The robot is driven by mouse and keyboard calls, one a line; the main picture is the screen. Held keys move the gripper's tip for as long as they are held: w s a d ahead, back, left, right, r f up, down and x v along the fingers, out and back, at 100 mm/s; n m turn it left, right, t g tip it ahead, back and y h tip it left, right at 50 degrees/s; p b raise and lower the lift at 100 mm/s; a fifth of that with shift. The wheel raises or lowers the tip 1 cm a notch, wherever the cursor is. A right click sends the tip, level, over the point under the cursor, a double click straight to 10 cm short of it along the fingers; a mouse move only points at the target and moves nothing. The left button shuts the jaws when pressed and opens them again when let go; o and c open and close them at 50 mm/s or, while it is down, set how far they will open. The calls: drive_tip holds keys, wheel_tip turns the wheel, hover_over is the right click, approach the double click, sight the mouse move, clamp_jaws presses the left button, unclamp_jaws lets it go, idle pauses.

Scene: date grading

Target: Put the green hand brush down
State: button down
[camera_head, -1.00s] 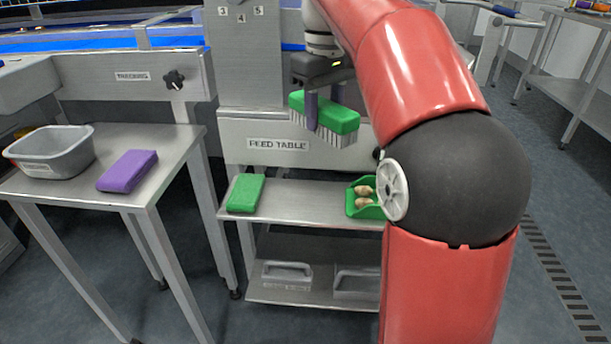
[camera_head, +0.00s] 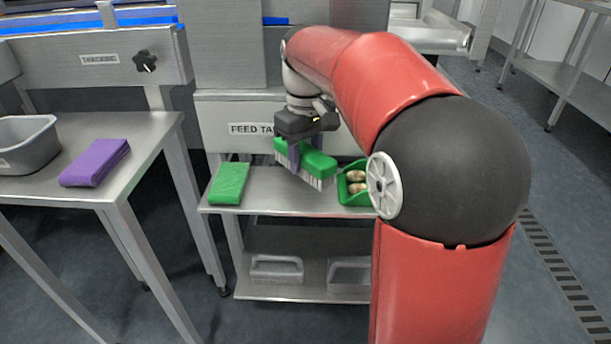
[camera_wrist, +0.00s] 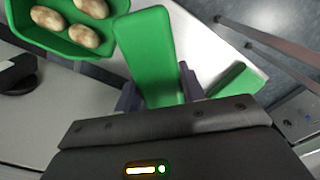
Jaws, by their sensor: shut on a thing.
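The green hand brush (camera_head: 318,164) has a green block back and pale bristles pointing down. My gripper (camera_head: 296,158) is shut on it and holds it over the steel feed table shelf (camera_head: 268,203). The bristles are close to the shelf; I cannot tell whether they touch it. In the wrist view the brush (camera_wrist: 147,45) lies between the two dark fingers (camera_wrist: 160,92), its back toward the camera. The bristles are hidden there.
A green cloth or pad (camera_head: 229,184) lies on the shelf left of the brush. A green scoop (camera_head: 345,187) with several dates is close on the right. A purple pad (camera_head: 96,163) and grey tub (camera_head: 30,150) are on the left table. Bare shelf shows between pad and brush.

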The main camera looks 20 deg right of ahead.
sight(306, 173)
drive_tip(key=shift+f+b, duration=0.35)
drive_tip(key=shift+f, duration=1.8)
drive_tip(key=shift+f, duration=0.1)
drive_tip(key=c, duration=0.9)
unclamp_jaws()
drive_tip(key=shift+o, duration=0.2)
